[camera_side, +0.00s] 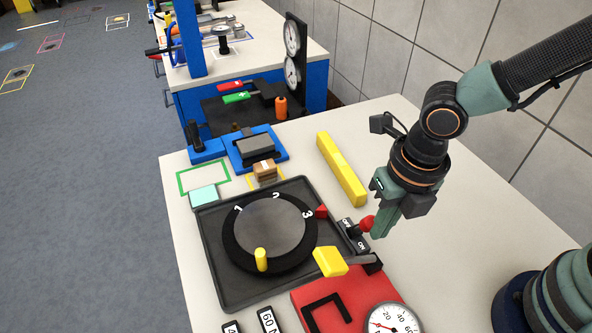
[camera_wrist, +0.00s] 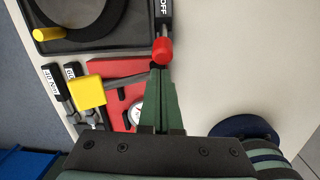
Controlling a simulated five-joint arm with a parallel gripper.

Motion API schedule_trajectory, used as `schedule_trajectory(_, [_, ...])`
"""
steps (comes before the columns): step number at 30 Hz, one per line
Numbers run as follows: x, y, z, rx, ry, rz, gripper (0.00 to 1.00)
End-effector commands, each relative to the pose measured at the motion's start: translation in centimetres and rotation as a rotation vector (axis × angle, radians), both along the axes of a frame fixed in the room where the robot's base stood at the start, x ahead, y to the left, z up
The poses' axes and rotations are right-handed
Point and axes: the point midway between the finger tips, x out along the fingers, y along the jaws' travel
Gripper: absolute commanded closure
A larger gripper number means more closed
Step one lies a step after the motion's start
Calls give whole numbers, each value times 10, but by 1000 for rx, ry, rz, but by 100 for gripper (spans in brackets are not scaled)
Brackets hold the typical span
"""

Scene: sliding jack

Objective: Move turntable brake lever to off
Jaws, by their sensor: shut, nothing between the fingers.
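The brake lever's red knob (camera_side: 366,223) stands beside a black plate (camera_side: 353,237) marked OFF and ON, at the right edge of the turntable tray. My gripper (camera_side: 380,230) is shut and empty, its green fingers pointing down just right of the knob. In the wrist view the red knob (camera_wrist: 162,51) is right at the tips of my gripper (camera_wrist: 160,70), with the OFF label above it. I cannot tell whether the fingers touch the knob. The fingers hide part of the plate's surroundings. The turntable (camera_side: 270,228) is round, numbered, with a yellow peg.
A yellow-handled lever (camera_side: 330,262) lies just below the plate, near a red box (camera_side: 330,300) and a gauge (camera_side: 392,320). A yellow bar (camera_side: 341,170) lies behind. The white tabletop to the right of my gripper is clear.

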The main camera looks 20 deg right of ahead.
Motion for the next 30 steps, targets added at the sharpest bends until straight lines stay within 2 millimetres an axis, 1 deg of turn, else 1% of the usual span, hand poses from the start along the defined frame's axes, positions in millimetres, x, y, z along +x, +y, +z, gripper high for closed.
schedule_trajectory(1, [0,0,-6,-3,2,0,100])
schedule_trajectory(3, [1,0,-12,-2,2,-1,100])
schedule_trajectory(9, [2,1,-21,0,0,-1,100])
schedule_trajectory(22, [3,1,-21,-2,1,-1,100])
schedule_trajectory(30, [6,1,-18,-27,30,-4,100])
